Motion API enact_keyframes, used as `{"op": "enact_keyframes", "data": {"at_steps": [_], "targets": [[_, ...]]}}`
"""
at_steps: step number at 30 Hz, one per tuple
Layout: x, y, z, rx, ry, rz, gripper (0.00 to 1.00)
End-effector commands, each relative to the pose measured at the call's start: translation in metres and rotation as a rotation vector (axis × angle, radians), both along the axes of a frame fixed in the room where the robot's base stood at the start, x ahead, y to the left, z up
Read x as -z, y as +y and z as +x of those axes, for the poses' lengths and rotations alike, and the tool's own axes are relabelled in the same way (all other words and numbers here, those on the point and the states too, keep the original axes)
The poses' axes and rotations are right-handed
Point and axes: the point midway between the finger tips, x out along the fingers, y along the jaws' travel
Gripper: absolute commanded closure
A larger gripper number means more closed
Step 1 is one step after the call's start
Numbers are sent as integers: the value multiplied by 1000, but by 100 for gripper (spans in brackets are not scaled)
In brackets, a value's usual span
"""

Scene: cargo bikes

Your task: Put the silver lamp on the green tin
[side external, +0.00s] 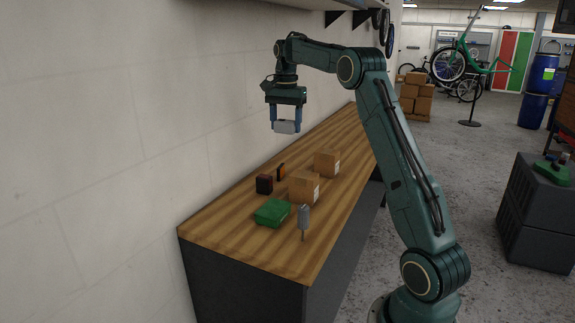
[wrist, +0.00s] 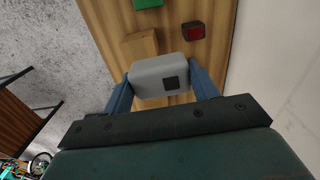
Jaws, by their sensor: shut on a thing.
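My gripper (side external: 286,126) is shut on the silver lamp (side external: 287,127), a small grey rounded box, high above the bench. In the wrist view the silver lamp (wrist: 160,76) sits between my two blue fingers, with a dark square on its face. The green tin (side external: 272,212) lies flat at the near end of the bench, well below my gripper and nearer the camera. Only a part of the green tin (wrist: 147,3) shows at the top edge of the wrist view.
The wooden bench (side external: 230,245) runs along the wall. A grey upright thing on a thin stem (side external: 303,216) stands close right of the tin.

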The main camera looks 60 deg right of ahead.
Motion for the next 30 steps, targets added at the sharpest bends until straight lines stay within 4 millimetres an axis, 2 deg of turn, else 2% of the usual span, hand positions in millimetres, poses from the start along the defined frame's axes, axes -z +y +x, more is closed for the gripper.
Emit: {"op": "enact_keyframes", "data": {"at_steps": [1, 6, 12, 18, 26, 30], "targets": [[-3, 14, 0, 1, -1, -1, 65], [-7, 54, -2, 17, 0, 0, 65], [-9, 91, -9, 36, -1, 0, 65], [-8, 109, -13, 46, 0, 0, 65], [-7, 111, -14, 49, -1, 0, 65], [2, 111, -14, 48, 2, 2, 65]]}}
